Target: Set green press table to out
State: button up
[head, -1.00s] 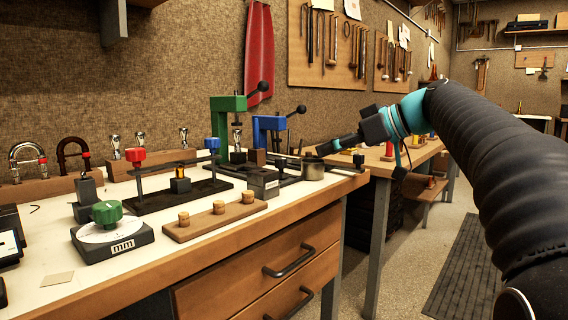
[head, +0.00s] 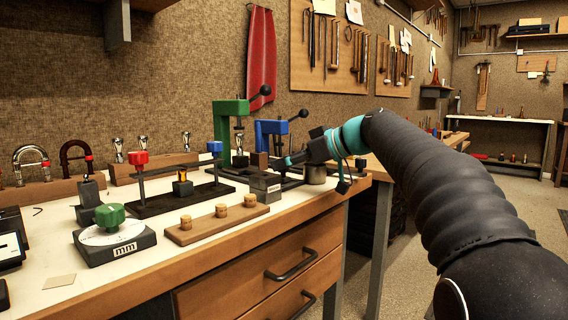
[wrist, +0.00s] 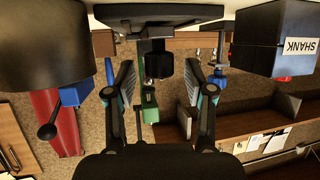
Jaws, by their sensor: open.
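The green press (head: 231,122) stands at the back of the bench; it shows upside down in the wrist view (wrist: 150,104). Its table is low at its base and partly hidden by the SHANK block and my gripper, so I cannot tell its setting. My gripper (head: 284,163) is low over the bench in front of the presses, right of the SHANK block. In the wrist view my gripper (wrist: 158,80) has its fingers apart. A dark knob-like block (wrist: 158,64) shows between them, with no visible contact.
The grey SHANK block (head: 265,186) and a dark cylinder (head: 316,174) flank my gripper closely. The blue press (head: 270,130) stands just right of the green one. A wooden strip with corks (head: 180,236) and a dial gauge (head: 113,237) lie to the left.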

jog(key=shift+w+a+f, duration=0.25)
jog(key=shift+a, duration=0.35)
